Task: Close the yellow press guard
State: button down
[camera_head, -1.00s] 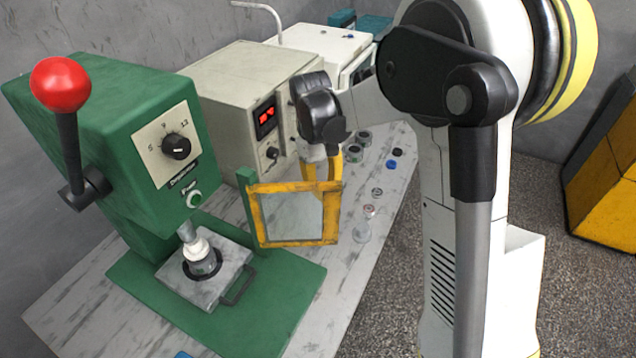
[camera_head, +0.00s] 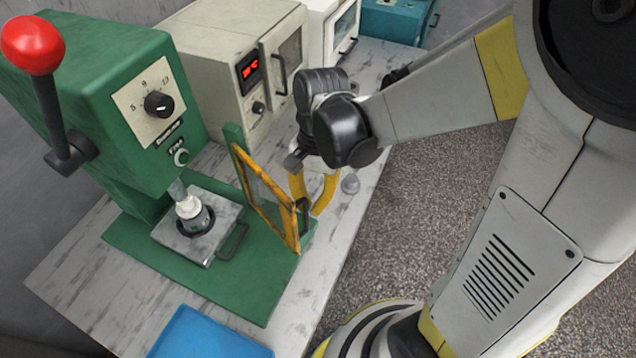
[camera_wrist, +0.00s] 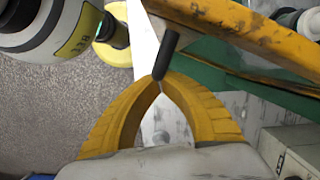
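The yellow press guard (camera_head: 268,198) is a framed clear panel hinged on a green post (camera_head: 238,150) at the press's right side. It stands partly swung, angled along the right edge of the green base, and the press front is still uncovered. A black handle (camera_head: 304,217) sits at its free edge. My gripper (camera_head: 308,208) is at this handle. In the wrist view the yellow fingertips (camera_wrist: 161,82) come together at the end of the black handle (camera_wrist: 167,55) and appear shut on it. The guard frame (camera_wrist: 245,35) crosses the upper right.
The green press (camera_head: 120,110) has a red-knobbed lever (camera_head: 33,45) and a metal plate (camera_head: 180,235) under its ram. A blue tray (camera_head: 205,335) lies in front. A beige device (camera_head: 225,60) stands behind. Floor shows at right.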

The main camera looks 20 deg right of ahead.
jog(key=s+a+m+t+y, duration=0.1)
jog(key=s+a+m+t, duration=0.1)
jog(key=a+m, duration=0.9)
jog(key=shift+s+a, duration=0.45)
jog(key=shift+a, duration=3.5)
